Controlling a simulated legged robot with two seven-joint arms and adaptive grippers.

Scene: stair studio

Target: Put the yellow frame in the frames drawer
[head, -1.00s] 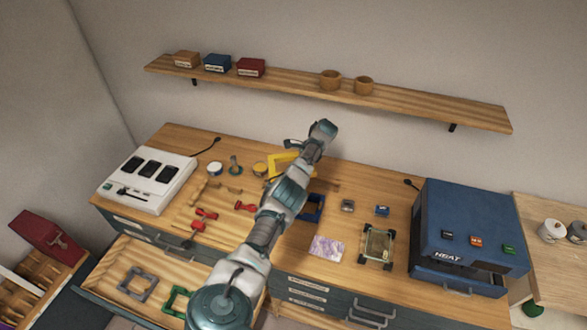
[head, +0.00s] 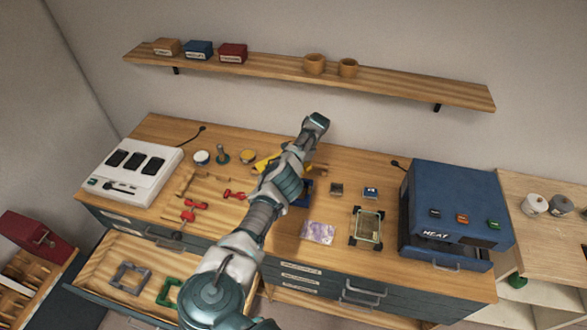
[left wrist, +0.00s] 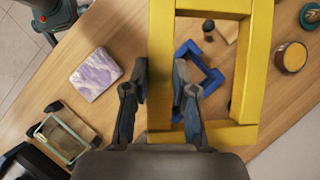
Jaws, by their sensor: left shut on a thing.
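The yellow frame (left wrist: 254,80) fills the upper middle of the left wrist view. My left gripper (left wrist: 160,85) is shut on its near-left bar. In the head view only a bit of the yellow frame (head: 266,162) shows left of my arm, which hides the rest and the gripper fingers. The frame is over the back middle of the bench. An open drawer (head: 85,283) at the front left holds a grey frame (head: 130,277) and a green frame (head: 168,292), partly behind my arm. I do not make out my right gripper.
A blue frame (left wrist: 180,55) lies on the bench beneath the yellow one. A purple sample (head: 318,232), a glass-topped frame (head: 366,228) and a blue heater (head: 455,205) stand right. Red clamps (head: 190,212) and a white charger (head: 130,175) are left. A shelf (head: 390,85) runs above.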

